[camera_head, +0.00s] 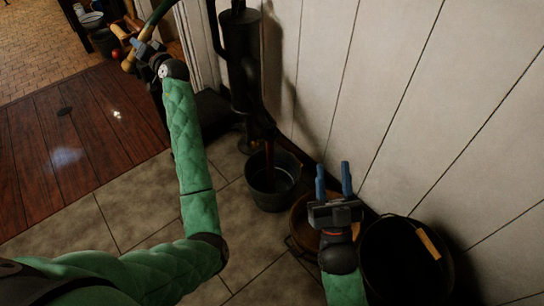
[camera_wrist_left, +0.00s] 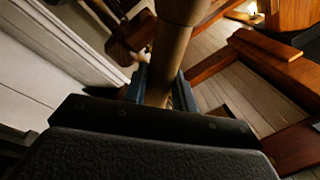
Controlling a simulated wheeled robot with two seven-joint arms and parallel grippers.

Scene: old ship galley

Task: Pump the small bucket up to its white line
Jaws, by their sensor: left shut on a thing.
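The dark pump (camera_head: 240,62) stands against the white plank wall. The small dark bucket (camera_head: 268,199) stands on the tiles below it, and a brownish streak runs from the spout down into it. I cannot make out a white line or the level inside. My left gripper (camera_head: 141,50) is shut on the pale wooden grip of the pump handle (camera_head: 128,63), high at the upper left. The left wrist view shows the wooden shaft (camera_wrist_left: 168,62) between the fingers.
A large black bucket (camera_head: 375,272) with a wooden handle grip stands at the lower right by the wall. A round wooden object (camera_head: 301,229) lies partly hidden under my right gripper. Tiled floor (camera_head: 135,205) is clear at the left. Wooden furniture (camera_wrist_left: 262,85) shows in the left wrist view.

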